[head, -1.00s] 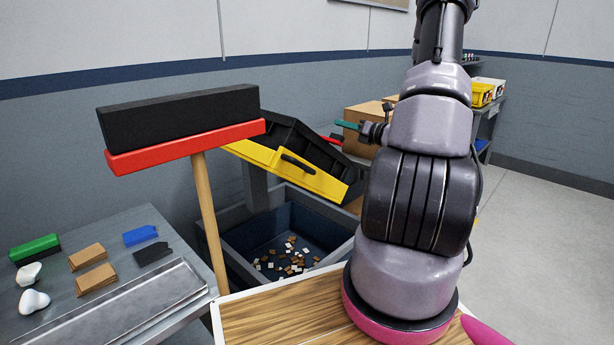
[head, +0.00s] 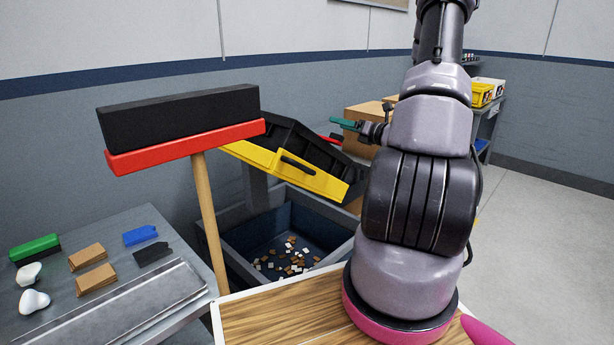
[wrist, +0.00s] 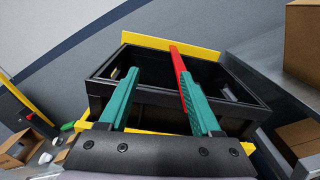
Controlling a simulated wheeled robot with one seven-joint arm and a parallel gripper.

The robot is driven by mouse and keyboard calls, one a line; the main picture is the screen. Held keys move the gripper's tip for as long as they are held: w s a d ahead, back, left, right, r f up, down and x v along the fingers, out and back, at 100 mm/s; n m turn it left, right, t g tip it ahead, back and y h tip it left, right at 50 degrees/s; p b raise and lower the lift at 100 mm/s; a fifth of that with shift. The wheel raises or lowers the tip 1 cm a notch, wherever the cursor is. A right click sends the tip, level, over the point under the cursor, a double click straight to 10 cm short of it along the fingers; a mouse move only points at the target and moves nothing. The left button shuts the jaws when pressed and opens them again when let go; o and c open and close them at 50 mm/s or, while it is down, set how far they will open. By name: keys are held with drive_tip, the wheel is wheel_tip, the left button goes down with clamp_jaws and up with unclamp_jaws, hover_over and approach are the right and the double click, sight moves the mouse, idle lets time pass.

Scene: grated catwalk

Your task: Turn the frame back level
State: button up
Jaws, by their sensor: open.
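The frame is a black open-topped box with a yellow front (head: 285,171) and a dark handle on it. It hangs tilted in the head view, its right end lower than its left. In the wrist view its black walls (wrist: 110,97) and yellow edges surround an empty-looking inside. A red bar (wrist: 178,65) stands on the frame; its tip also shows in the head view (head: 329,139). My gripper (wrist: 160,72) has teal fingers, open, with the red bar between them, close to the right finger. Contact cannot be told. In the head view my gripper (head: 346,124) is partly hidden by my arm.
A blue-grey bin (head: 240,250) with small brown and white pieces lies below the frame. A red-and-black broom (head: 185,145) stands in front, left. A grey table (head: 120,235) holds small blocks. Cardboard boxes (head: 368,112) stand behind my gripper. Floor at right is clear.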

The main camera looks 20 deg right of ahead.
drive_tip(key=v, duration=0.9)
idle(0.4)
